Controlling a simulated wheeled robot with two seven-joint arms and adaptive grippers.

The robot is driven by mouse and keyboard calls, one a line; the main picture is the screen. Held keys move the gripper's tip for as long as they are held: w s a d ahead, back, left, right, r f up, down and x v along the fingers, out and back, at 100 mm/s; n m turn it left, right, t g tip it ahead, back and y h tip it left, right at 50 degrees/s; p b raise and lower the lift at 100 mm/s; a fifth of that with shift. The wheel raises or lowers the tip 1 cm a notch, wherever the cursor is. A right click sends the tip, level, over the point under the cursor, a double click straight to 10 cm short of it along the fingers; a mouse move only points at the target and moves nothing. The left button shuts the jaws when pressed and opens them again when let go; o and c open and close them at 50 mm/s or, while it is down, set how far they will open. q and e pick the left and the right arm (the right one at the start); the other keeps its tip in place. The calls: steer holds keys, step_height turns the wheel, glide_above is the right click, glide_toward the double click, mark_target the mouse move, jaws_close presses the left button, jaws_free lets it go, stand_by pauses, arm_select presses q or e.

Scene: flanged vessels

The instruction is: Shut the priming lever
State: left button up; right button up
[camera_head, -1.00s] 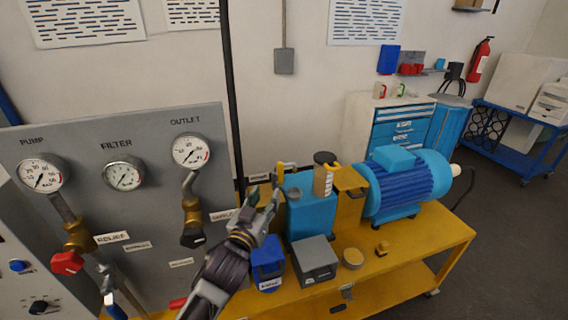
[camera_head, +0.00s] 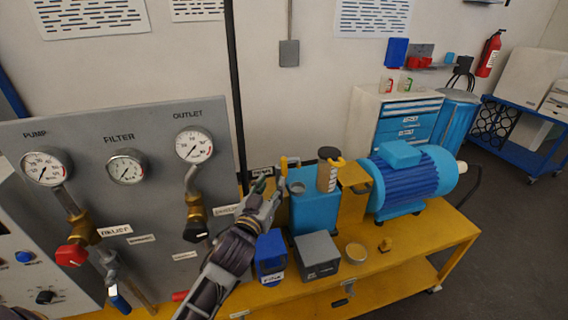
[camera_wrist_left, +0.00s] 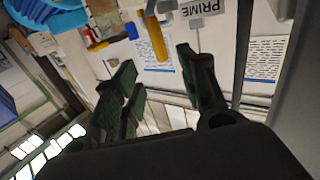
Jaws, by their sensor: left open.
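The priming lever is a yellow upright handle (camera_head: 284,168) behind the blue tank, next to a small label (camera_head: 262,171). In the left wrist view the yellow lever (camera_wrist_left: 157,38) shows at the top, beside the label reading PRIME (camera_wrist_left: 200,8). My left gripper (camera_head: 267,190) is in front of the panel's right edge, just left of and below the lever in the head view. Its dark green fingers (camera_wrist_left: 160,92) are apart with nothing between them. The lever appears beyond the fingertips, not gripped. My right gripper is not in view.
The blue tank (camera_head: 314,212), a cylinder with a dark cap (camera_head: 328,172) and the blue motor (camera_head: 408,180) stand on the yellow bench (camera_head: 420,242). A grey box (camera_head: 317,256) and blue box (camera_head: 270,255) sit in front. The gauge panel (camera_head: 100,195) is left.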

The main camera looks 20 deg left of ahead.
mark_target(283, 165)
arm_select(q)
steer(key=shift+w+r+p, duration=0.1)
steer(key=shift+w+p, duration=0.55)
steer(key=shift+w, duration=2.9)
steer(key=shift+w+p, duration=0.5)
steer(key=shift+w, duration=2.2)
jaws_close()
